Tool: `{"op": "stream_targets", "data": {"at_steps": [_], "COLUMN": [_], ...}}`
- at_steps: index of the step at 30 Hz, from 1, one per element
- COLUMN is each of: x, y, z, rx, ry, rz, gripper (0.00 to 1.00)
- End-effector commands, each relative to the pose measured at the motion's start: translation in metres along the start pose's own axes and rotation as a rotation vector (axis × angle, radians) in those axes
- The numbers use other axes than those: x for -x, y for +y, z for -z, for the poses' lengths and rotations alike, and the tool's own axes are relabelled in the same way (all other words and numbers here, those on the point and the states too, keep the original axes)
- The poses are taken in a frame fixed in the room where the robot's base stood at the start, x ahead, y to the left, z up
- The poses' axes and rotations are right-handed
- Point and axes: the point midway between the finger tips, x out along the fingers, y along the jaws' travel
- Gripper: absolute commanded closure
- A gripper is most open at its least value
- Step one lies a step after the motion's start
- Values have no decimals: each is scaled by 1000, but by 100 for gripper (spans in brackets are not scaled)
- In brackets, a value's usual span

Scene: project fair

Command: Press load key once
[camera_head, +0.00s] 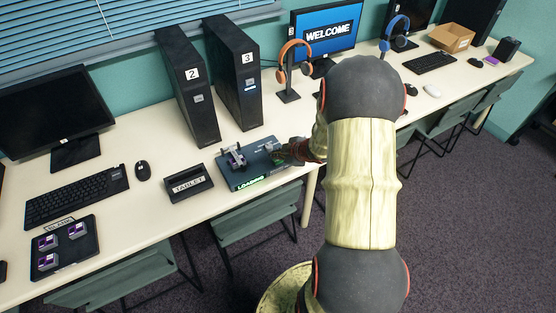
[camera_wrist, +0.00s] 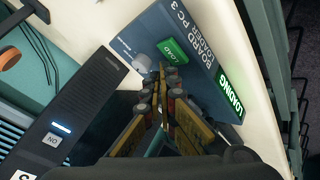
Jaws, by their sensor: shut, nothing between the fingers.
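The board loader (camera_head: 243,183) is a flat blue-grey box near the table's front edge; its top reads "BOARD LOADER PC 3" in the wrist view (camera_wrist: 205,82). The green load key (camera_wrist: 173,50) is on its top. A sign on its front edge (camera_wrist: 231,96) glows green and reads "LOADING". In the head view my arm partly hides the loader's right side.
Two black PC towers, marked 2 (camera_head: 188,90) and 3 (camera_head: 234,75), stand behind the loader. A tray with several purple-marked parts (camera_head: 65,250) lies far left.

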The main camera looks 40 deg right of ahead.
Motion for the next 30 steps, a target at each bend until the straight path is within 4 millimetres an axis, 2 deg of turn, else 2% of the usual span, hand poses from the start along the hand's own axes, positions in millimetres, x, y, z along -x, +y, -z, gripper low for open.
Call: {"op": "stream_targets", "data": {"at_steps": [5, 21, 30], "x": [4, 35, 35], "y": [3, 26, 25], "z": [3, 26, 25], "rx": [0, -1, -1], "ry": [0, 0, 0], "rz": [0, 0, 0], "gripper": [100, 100, 100]}}
